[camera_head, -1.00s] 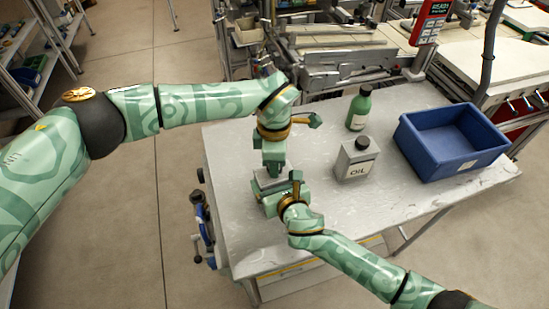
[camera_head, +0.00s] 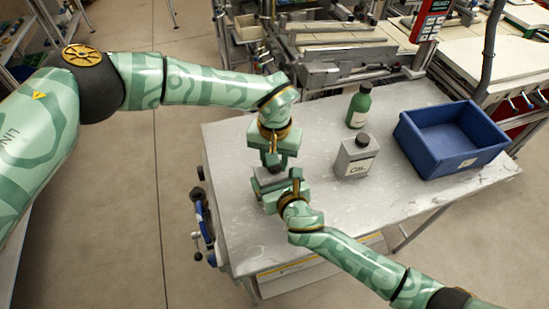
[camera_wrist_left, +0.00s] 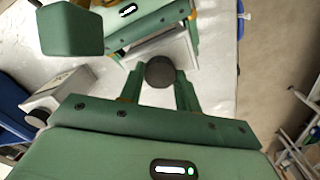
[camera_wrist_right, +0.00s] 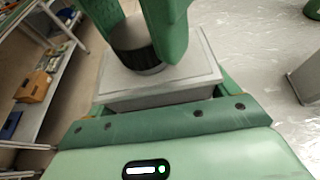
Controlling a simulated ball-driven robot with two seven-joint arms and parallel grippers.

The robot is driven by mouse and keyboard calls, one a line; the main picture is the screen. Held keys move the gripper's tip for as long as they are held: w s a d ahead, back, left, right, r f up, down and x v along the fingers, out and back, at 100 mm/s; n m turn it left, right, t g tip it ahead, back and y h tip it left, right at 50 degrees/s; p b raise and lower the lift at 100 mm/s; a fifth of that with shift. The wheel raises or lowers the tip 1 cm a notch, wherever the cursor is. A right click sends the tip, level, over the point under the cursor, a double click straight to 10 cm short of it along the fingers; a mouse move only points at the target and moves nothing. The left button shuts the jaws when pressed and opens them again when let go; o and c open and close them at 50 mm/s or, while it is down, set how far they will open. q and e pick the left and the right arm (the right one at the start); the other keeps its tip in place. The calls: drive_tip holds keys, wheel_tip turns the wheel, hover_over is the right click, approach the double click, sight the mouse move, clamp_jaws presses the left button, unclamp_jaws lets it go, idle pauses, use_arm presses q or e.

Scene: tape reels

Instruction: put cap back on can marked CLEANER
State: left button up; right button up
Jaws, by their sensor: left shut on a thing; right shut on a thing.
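A dark round cap (camera_wrist_left: 160,72) sits between the fingers of my left gripper (camera_head: 272,158), which is shut on it. In the right wrist view the cap (camera_wrist_right: 136,46) is over the top of a grey rectangular can (camera_wrist_right: 185,77). I cannot tell whether it is seated on the neck or just above it. My right gripper (camera_head: 272,190) is shut on this can from the side, holding it upright below my left gripper. The can's label is hidden. Another grey can (camera_head: 354,160), marked OIL and with its dark cap on, stands to the right.
A green bottle (camera_head: 359,108) with a dark cap stands behind the OIL can. A blue bin (camera_head: 430,165) sits at the table's right. The grey table (camera_head: 235,215) is bare at its front left. A blue-handled vise (camera_head: 203,222) is at its left edge.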

use_arm(q)
drive_tip(key=shift+m, duration=0.9)
drive_tip(key=o, duration=0.9)
drive_tip(key=shift+o, duration=0.2)
drive_tip(key=shift+r, duration=0.1)
drive_tip(key=shift+r, duration=2.15)
drive_tip(key=shift+c, duration=0.2)
